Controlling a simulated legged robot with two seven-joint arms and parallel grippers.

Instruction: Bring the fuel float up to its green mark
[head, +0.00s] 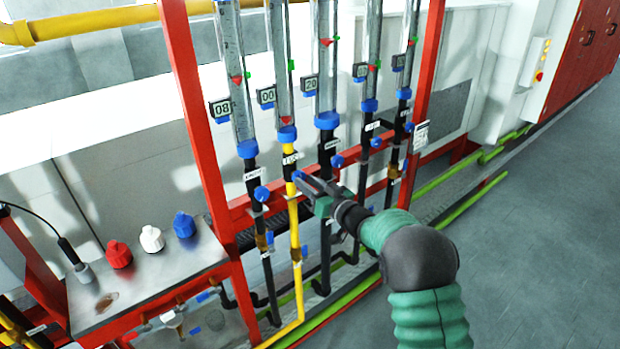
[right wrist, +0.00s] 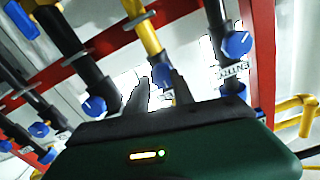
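The fuel line is the yellow pipe (head: 294,225), second from the left, under a clear tube (head: 279,60). Its red float (head: 286,120) sits at the tube's bottom, well below the green mark (head: 291,65). Its display (head: 266,96) seems to read 00. My right gripper (head: 301,180) is at the blue fuel knob (head: 296,175), partly hiding it. In the right wrist view the fuel knob (right wrist: 161,76) shows between the tips of my right gripper (right wrist: 160,82). The fingers are apart, with gaps beside the knob; contact is unclear. My left gripper is not in view.
Neighbouring tubes have their own blue knobs (head: 262,193), (head: 337,161) close on either side. A red frame (head: 193,110) surrounds them. A bench (head: 140,285) at left carries red, white and blue caps. Open floor (head: 540,220) lies to the right.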

